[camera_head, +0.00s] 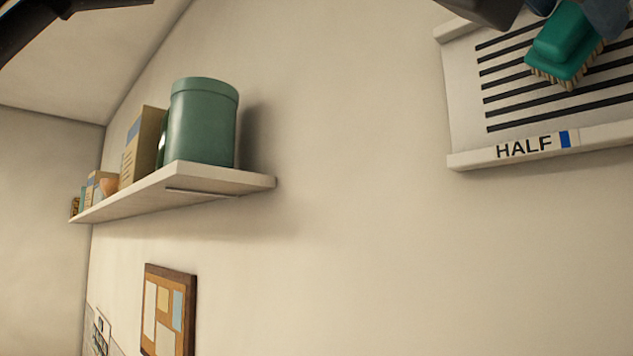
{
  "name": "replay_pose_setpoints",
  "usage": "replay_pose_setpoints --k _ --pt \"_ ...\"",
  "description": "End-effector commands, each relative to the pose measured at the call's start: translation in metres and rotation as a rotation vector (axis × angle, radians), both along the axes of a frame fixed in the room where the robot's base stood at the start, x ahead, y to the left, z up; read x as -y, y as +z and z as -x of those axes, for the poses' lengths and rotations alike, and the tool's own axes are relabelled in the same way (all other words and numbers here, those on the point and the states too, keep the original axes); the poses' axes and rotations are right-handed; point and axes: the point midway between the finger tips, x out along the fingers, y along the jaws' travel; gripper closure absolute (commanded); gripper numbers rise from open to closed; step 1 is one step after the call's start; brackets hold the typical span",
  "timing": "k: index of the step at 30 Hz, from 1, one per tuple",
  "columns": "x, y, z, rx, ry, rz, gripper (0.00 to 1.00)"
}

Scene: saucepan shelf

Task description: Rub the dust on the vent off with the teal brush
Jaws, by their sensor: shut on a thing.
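The vent (464,90) is a pale framed panel on the wall at the upper right, with several dark slots. Its right part runs out of the picture. The teal brush (563,40) is over the slots, with its tan bristles toward the vent. The bristles look at or very close to the slots; I cannot tell whether they touch. My gripper (574,10), cut off by the top edge, is shut on the teal brush. I cannot make out any dust on the part of the vent that shows.
A label reading HALF with a blue mark (538,144) is on the vent's lower frame. A wall shelf (215,180) at the left holds a green canister (203,125), boxes and small items. A pinboard (169,311) hangs below. The wall between shelf and vent is bare.

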Motion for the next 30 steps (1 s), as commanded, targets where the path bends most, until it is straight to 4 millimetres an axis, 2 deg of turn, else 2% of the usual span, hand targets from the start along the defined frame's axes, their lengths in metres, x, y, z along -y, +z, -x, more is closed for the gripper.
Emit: replay_pose_setpoints --k 1,5,15,23,30 --pt "0.001 -0.019 0.001 0.000 0.000 -0.004 1.00" --pt "-0.001 -0.018 0.000 -0.002 -0.002 -0.003 1.00" --pt "-0.020 -0.016 -0.023 -0.002 0.000 0.001 1.00" --pt "-0.025 -0.017 -0.031 0.000 -0.001 -0.001 1.00" --pt "-0.037 -0.014 -0.048 -0.003 0.000 0.001 1.00"
